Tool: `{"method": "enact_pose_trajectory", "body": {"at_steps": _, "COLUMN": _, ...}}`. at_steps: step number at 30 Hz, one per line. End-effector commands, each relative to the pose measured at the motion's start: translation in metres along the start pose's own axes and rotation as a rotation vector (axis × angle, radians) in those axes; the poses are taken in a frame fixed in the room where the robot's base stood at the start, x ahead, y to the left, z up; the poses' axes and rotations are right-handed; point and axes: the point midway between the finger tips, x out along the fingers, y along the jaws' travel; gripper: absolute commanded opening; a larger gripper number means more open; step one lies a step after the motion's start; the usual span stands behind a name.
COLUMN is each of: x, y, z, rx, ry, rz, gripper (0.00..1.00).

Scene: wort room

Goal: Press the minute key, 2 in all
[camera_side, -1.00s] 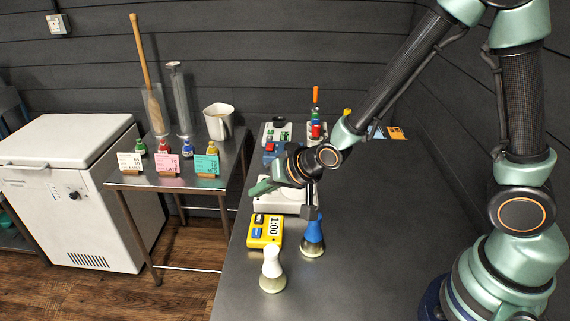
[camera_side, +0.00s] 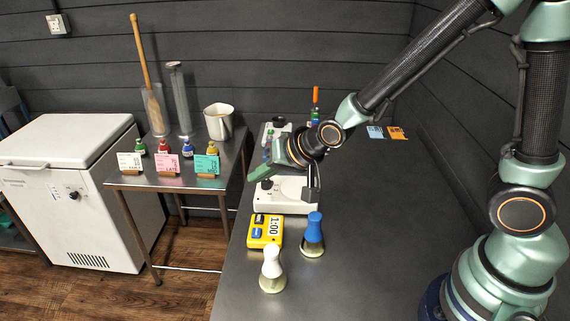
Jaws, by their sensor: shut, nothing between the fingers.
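The yellow timer (camera_side: 265,231) lies on the dark bench. Its display reads 1:00, turned sideways. It has a dark key (camera_side: 259,218) and a blue key (camera_side: 257,232) on its left side; their labels are too small to read, so I cannot tell which is the minute key. My gripper (camera_side: 311,194) is shut and empty. It is above and beyond the timer, over the right part of a white device, and clear of the timer's keys.
A blue-topped stand (camera_side: 313,232) and a white-topped stand (camera_side: 272,266) are close to the timer. The white device (camera_side: 281,203) with a black knob is behind it. Small bench items stand farther back.

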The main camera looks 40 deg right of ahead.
Motion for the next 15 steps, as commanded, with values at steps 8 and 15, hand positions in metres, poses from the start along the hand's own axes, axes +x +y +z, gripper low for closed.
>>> {"method": "enact_pose_trajectory", "body": {"at_steps": 8, "x": 0.013, "y": 0.009, "z": 0.01, "rx": 0.0, "ry": -0.004, "rz": 0.003, "gripper": 0.0}}
{"method": "enact_pose_trajectory", "body": {"at_steps": 15, "x": 0.035, "y": 0.025, "z": 0.028, "rx": 0.0, "ry": -0.004, "rz": 0.004, "gripper": 0.0}}
